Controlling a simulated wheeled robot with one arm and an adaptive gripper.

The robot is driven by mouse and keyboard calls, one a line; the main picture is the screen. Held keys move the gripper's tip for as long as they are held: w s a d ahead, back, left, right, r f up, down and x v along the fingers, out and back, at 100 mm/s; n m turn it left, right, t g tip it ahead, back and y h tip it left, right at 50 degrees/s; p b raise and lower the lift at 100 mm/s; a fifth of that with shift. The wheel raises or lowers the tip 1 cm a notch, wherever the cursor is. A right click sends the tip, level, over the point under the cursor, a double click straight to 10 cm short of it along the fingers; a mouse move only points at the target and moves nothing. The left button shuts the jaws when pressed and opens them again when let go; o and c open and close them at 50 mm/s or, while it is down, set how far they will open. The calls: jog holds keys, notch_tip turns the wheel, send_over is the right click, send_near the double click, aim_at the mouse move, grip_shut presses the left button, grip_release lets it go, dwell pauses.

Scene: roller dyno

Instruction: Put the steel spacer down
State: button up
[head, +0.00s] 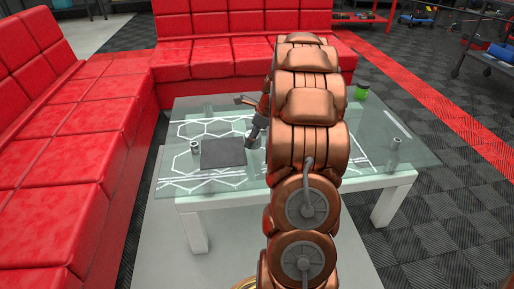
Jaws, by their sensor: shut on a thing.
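My gripper (254,135) is low over the glass table, just right of the dark grey square mat (222,153). It is shut on a small light grey piece, which appears to be the steel spacer (250,143), at its fingertips. The spacer is small and partly covered by the fingers. I cannot tell whether it touches the glass or hangs just above it. My copper arm hides the middle of the table.
The glass table (414,158) has short metal cylinders at left (195,147) and right (396,144). A green-lidded jar (361,91) stands at the back right. A red sofa (80,130) wraps the left and back. The mat looks bare.

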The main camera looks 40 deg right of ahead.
aim_at(257, 143)
jog(key=shift+s+d, duration=0.15)
jog(key=shift+d, duration=0.6)
jog(key=shift+s+d+f+b, duration=0.1)
jog(key=shift+d+f+b, duration=0.05)
jog(key=shift+f+b, duration=0.25)
notch_tip(257, 143, down, 3)
jog(key=shift+r+b, duration=0.1)
jog(key=shift+b, duration=0.95)
jog(key=shift+p, duration=0.35)
jog(key=o, duration=1.4)
